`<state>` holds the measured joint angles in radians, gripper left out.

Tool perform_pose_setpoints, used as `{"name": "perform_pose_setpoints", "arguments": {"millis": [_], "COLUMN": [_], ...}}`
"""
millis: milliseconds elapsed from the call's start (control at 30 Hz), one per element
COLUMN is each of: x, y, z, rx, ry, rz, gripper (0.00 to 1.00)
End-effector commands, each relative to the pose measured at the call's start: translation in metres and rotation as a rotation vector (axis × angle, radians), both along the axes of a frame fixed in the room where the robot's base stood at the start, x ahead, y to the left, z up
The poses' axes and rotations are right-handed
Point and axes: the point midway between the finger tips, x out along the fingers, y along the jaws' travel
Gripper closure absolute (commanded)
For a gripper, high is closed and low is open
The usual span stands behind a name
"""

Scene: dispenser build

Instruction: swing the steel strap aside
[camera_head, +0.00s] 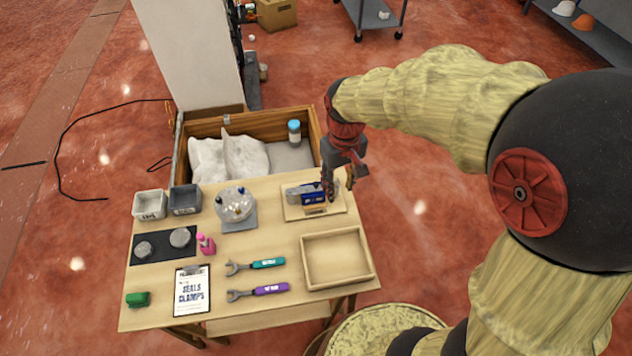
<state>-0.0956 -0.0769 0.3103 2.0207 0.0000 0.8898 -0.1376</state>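My gripper (340,184) hangs over the right side of the table. Its two dark fingers are apart, with nothing visible between them. Its left finger is close to the right end of a small blue and grey assembly (310,194) on a pale wooden board (332,211). I cannot tell whether they touch. A grey metallic piece (293,193) shows at the left of this assembly. It is too small to tell whether it is the steel strap, and part of the assembly is hidden by the finger.
An empty wooden tray (368,282) lies in front of the board. A clear round bowl (236,204) stands to its left. Two wrenches, teal (262,264) and purple (266,290), lie left of the tray. Behind the table, an open wooden crate (309,123) holds white cloth and a bottle.

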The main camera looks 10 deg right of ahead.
Motion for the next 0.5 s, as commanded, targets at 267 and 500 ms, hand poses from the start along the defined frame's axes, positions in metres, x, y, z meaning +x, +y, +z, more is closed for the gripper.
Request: {"name": "perform_pose_setpoints", "arguments": {"millis": [267, 500], "x": [0.078, 0.148], "y": [0.020, 0.030], "z": [-0.093, -0.099], "rx": [-0.001, 0.002], "ry": [0.084, 0.008], "rz": [0.215, 0.438], "gripper": [0.66, 0.66]}}
